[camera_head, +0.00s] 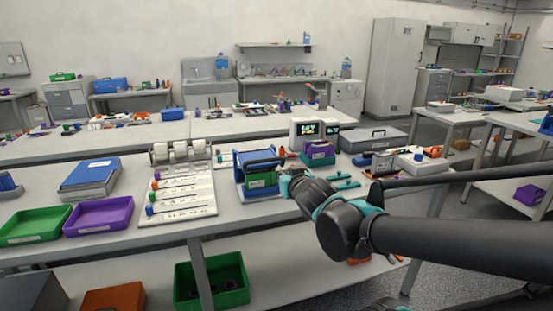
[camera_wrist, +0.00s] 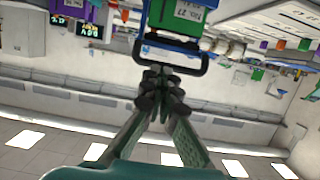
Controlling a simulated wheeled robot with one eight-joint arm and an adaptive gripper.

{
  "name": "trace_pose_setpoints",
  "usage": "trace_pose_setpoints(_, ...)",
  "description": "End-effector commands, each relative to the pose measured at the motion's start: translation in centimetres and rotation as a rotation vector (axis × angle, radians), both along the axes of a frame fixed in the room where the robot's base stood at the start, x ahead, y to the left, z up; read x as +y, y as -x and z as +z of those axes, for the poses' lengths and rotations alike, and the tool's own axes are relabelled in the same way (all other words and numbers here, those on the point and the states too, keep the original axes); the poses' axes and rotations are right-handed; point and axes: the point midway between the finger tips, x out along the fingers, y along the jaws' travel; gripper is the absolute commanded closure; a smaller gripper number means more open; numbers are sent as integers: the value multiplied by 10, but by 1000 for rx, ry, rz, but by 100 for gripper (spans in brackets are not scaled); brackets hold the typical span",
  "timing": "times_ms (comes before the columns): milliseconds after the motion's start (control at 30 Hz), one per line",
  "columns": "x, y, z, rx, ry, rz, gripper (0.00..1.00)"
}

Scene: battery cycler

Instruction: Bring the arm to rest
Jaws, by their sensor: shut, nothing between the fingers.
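My arm (camera_head: 380,228) reaches from the right over the front bench, its wrist just right of a blue carrier (camera_head: 258,158) with a green front. My gripper (camera_wrist: 163,76) shows in the wrist view with its fingertips together and nothing between them. The wrist view looks tilted, with ceiling lamps at the bottom. In it the blue carrier with a green label (camera_wrist: 183,12) and a dark handle bar (camera_wrist: 172,52) lies just past the fingertips. I cannot tell whether the fingertips touch the bar. The fingers are hardly visible in the head view.
A purple-and-green box (camera_head: 319,152) and teal parts (camera_head: 345,183) lie near my wrist. A white board with cells (camera_head: 180,198), a purple tray (camera_head: 98,217) and a green tray (camera_head: 35,226) are to the left. A green crate (camera_head: 212,283) is on the lower shelf.

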Motion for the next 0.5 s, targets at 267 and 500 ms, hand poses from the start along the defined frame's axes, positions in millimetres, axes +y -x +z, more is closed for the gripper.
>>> trace_pose_setpoints(267, -100, 21, -100, 326, 103, -232, 100)
trace_pose_setpoints(500, -157, 102, -197, 751, 139, -301, 100)
